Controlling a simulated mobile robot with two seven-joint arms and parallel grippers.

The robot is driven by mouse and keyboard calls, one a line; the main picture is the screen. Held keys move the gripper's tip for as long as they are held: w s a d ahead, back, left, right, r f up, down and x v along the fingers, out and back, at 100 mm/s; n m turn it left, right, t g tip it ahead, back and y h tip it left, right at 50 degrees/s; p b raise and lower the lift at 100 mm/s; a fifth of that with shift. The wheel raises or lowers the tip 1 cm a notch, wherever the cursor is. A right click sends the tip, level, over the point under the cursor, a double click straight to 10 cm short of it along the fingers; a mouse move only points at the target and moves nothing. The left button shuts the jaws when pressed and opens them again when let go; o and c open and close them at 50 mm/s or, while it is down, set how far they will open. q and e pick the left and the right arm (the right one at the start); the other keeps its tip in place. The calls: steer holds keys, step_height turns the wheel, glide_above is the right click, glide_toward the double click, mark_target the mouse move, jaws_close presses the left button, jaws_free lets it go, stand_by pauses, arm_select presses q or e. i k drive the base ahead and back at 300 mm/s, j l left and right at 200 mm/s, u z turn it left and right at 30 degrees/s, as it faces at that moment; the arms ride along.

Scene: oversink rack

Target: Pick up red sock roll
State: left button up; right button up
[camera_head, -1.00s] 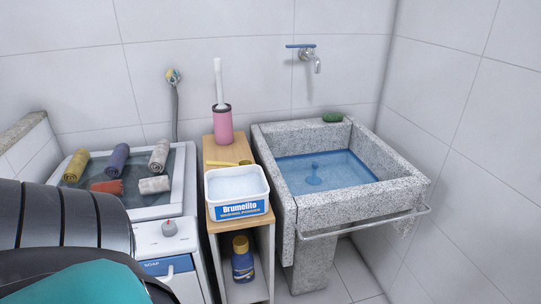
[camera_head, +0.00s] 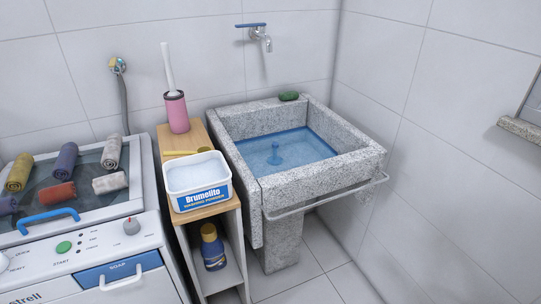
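The red sock roll (camera_head: 58,194) lies on the glass lid of the washing machine (camera_head: 137,206) at the left. Around it lie a yellow roll (camera_head: 19,172), a purple-grey roll (camera_head: 66,160), a light grey roll (camera_head: 112,151) and a pale roll (camera_head: 110,183). The red roll is in front of the purple-grey one and left of the pale one. Neither of my grippers is in view.
A wooden shelf unit (camera_head: 215,209) with a tub of washing powder (camera_head: 197,182), a pink brush holder (camera_head: 177,112) and a blue bottle (camera_head: 212,247) stands right of the machine. A stone sink (camera_head: 255,197) holds blue water. Floor at the lower right is clear.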

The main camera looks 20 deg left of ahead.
mark_target(56, 194)
steer(key=u, duration=1.95)
steer(key=i+j+u, duration=0.1)
steer(key=j, duration=0.3)
steer(key=i+j, duration=0.2)
steer(key=j, duration=0.2)
steer(key=i+j+u, duration=0.15)
steer(key=j, duration=0.25)
steer(key=i+j+u, duration=0.1)
steer(key=j, duration=0.25)
steer(key=i+j, duration=0.05)
steer(key=i, duration=0.05)
